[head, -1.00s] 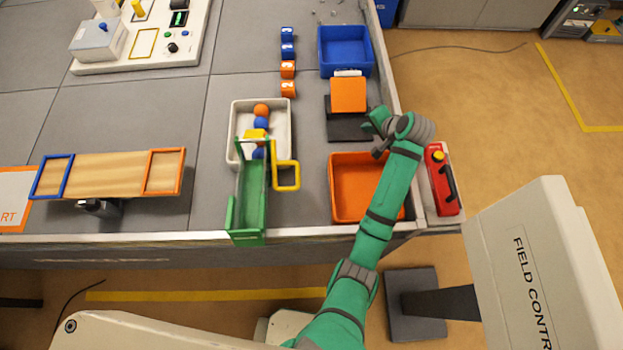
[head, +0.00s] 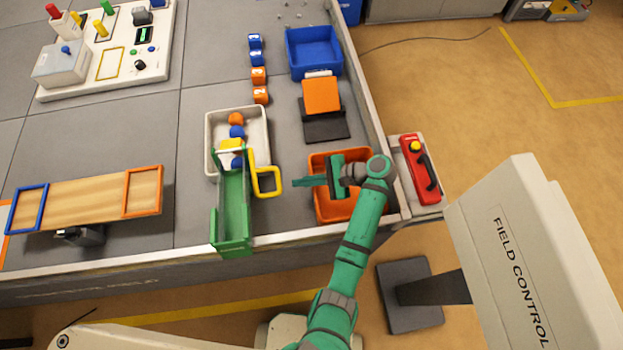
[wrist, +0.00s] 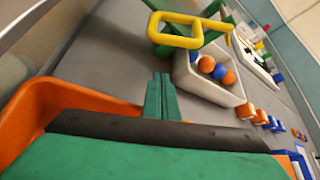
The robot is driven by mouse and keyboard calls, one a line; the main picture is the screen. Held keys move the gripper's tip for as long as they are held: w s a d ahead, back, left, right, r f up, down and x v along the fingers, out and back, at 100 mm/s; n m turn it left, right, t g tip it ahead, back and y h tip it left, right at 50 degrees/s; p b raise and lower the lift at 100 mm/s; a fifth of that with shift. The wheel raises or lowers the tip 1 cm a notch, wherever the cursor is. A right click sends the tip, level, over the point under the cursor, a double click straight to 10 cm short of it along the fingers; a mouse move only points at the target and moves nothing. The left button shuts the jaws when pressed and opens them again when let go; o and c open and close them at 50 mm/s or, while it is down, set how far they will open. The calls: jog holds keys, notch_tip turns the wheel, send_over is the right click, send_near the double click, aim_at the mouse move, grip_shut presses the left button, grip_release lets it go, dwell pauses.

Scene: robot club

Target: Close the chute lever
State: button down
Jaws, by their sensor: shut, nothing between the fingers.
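The green chute (head: 233,215) stands at the front of the table. Its yellow lever (head: 267,181), a squared loop, sticks out from the chute's right side. The lever also shows at the top of the wrist view (wrist: 174,42), ahead of my fingers and apart from them. My gripper (head: 300,181) is over the orange bin, to the right of the lever, with its fingers pointing left toward it. In the wrist view its fingertips (wrist: 161,80) are together and hold nothing. A gap shows between the fingertips and the lever.
A white tray (head: 209,140) with several balls and a yellow block stands behind the chute. The orange bin (head: 325,207) lies under my gripper. Several small blocks, a blue bin (head: 316,68) and a dark stand with an orange plate (head: 321,95) are farther back. A tilting board (head: 95,197) is left.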

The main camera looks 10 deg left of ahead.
jog(key=x, duration=0.3)
jog(key=shift+s+a+f, duration=0.1)
jog(key=shift+a, duration=0.15)
jog(key=shift+s+a+r, duration=0.1)
jog(key=shift+s+r, duration=0.2)
jog(key=shift+r, duration=0.3)
jog(key=shift+s+r, duration=0.3)
jog(key=shift+r, duration=0.25)
jog(key=shift+s+a+r, duration=0.1)
jog(key=shift+s+r, duration=0.25)
jog(key=shift+r, duration=0.25)
